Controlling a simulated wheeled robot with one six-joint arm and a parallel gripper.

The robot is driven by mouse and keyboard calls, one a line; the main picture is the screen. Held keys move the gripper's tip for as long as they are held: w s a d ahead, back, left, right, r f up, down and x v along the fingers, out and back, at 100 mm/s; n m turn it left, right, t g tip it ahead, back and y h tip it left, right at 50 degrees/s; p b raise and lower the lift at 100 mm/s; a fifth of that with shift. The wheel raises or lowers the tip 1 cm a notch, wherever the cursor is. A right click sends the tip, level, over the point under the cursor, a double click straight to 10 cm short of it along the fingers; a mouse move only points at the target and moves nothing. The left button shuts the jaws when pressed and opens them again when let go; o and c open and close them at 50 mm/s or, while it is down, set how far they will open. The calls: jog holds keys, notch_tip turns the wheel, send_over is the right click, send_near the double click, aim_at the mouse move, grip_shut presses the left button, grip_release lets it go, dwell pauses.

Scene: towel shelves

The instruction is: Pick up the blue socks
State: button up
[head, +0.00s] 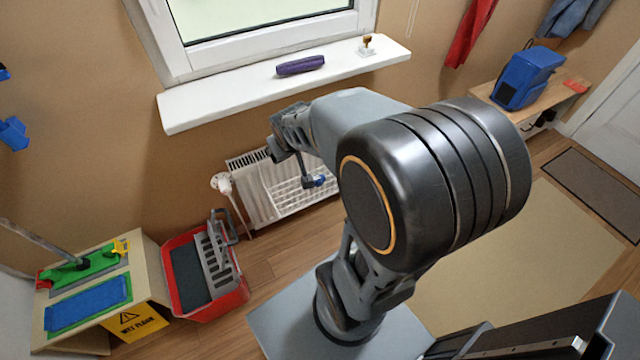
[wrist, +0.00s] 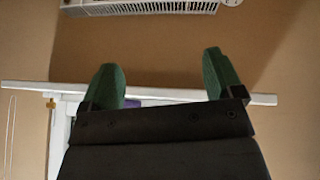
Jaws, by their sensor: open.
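A small dark-blue bundle (head: 318,181), which looks like the blue socks, lies on the white wire rack (head: 292,196) at the radiator under the window. It is small in the head view, and its folds cannot be made out. My gripper (head: 279,150) is near the wall, above and left of the bundle and below the window sill. In the wrist view my gripper (wrist: 164,78) has its two green fingers spread apart with nothing between them. The wrist view shows no blue socks.
The white window sill (head: 240,95) bears a purple roll (head: 300,65) and a small brass-coloured item (head: 367,44). The white radiator (wrist: 150,7) also shows in the wrist view. A red crate (head: 240,293) stands on the floor at left. A blue bag (head: 528,77) sits on a bench at right.

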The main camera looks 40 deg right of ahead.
jog(key=shift+o, duration=1)
jog(key=w+d+f+t+b, duration=0.1)
jog(key=w+d+f+b, duration=0.2)
jog(key=w+d+f, duration=0.2)
jog(key=d+f, duration=0.3)
jog(key=f, duration=0.3)
jog(key=shift+d+f+h, duration=0.3)
jog(key=shift+f, duration=0.05)
jog(key=d+f+t+b, duration=0.2)
jog(key=d+f, duration=0.2)
jog(key=f, duration=0.3)
jog(key=d+f+t+b, duration=0.1)
jog(key=d+f+b, duration=0.15)
jog(key=f, duration=0.45)
jog(key=t+y+b, duration=0.2)
jog(key=t+b, duration=0.1)
send_near(318, 182)
jog(key=shift+m, duration=0.3)
jog(key=x, duration=0.5)
jog(key=shift+d+f, duration=0.1)
jog(key=shift+f, duration=0.2)
jog(key=shift+x, duration=0.9)
jog(key=x, duration=0.5)
jog(key=shift+w+r, duration=0.1)
jog(key=shift+r, duration=0.25)
jog(key=shift+c, duration=0.2)
